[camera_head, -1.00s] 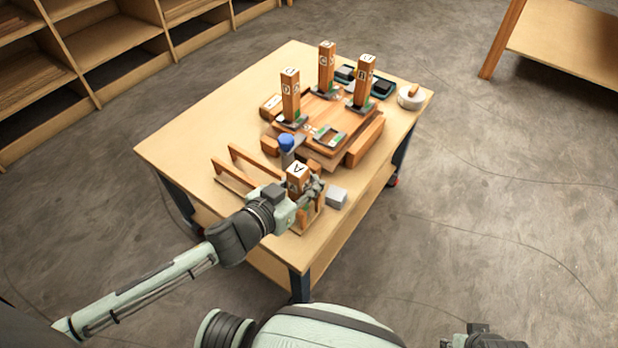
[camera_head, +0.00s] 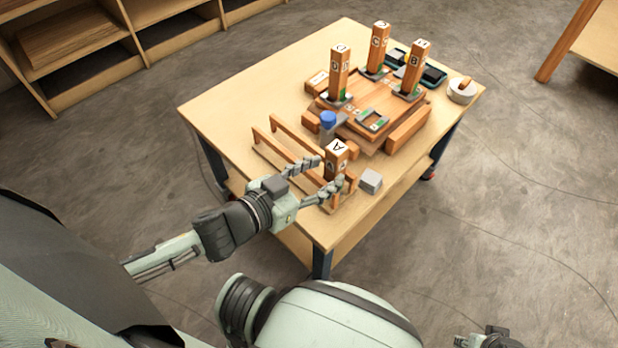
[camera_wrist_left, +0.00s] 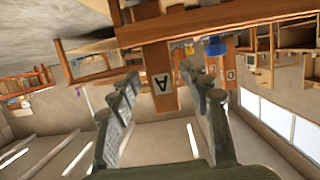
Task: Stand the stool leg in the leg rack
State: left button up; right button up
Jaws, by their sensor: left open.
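The stool leg marked A (camera_head: 337,160) stands upright at the right end of the wooden leg rack (camera_head: 272,150), near the table's front corner. Its lower end is partly hidden, so I cannot see how it is seated. My left gripper (camera_head: 330,174) is open, with its two fingers spread on the front-left side of the leg. In the left wrist view, the leg (camera_wrist_left: 160,80) shows beyond and between the open fingers (camera_wrist_left: 160,90), with visible gaps. My right gripper (camera_head: 487,340) is only partly in view at the bottom edge, away from the table.
Three more legs, C (camera_head: 378,50), D (camera_head: 340,75) and B (camera_head: 415,68), stand on the wooden stool seat (camera_head: 365,128). A blue-topped tool (camera_head: 328,122) is behind leg A. A grey block (camera_head: 370,181) lies right of it. A white roll (camera_head: 462,92) sits at the right corner.

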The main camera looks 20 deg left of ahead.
pick_arm(q)
jog(key=shift+v, duration=1.95)
